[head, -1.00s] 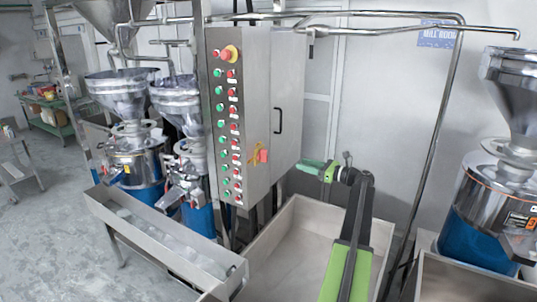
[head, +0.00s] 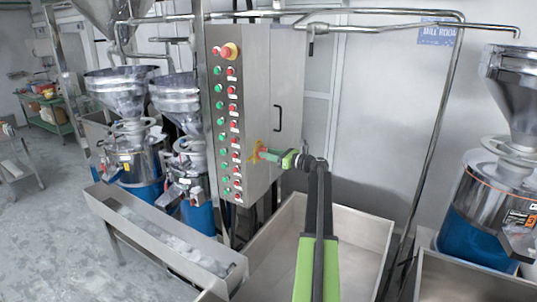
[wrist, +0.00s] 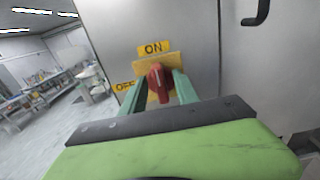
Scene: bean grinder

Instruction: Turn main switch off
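The main switch is a red rotary knob (wrist: 158,84) on a yellow plate (wrist: 174,60). A yellow ON label (wrist: 153,49) is above it and an OFF label (wrist: 124,86) is to its left. The knob's ridge stands roughly upright, towards ON. In the wrist view my gripper (wrist: 160,85) has its two green fingers apart, one on each side of the knob, with gaps visible. In the head view my gripper (head: 268,153) is at the lower right of the cabinet's front and covers the knob; the yellow plate (head: 254,152) shows at its tip.
The steel control cabinet (head: 258,100) has rows of green and red buttons (head: 227,130) left of the switch and a black door handle (head: 278,118). A steel trough (head: 350,215) lies below my arm. Grinders stand at left (head: 130,160) and right (head: 485,200).

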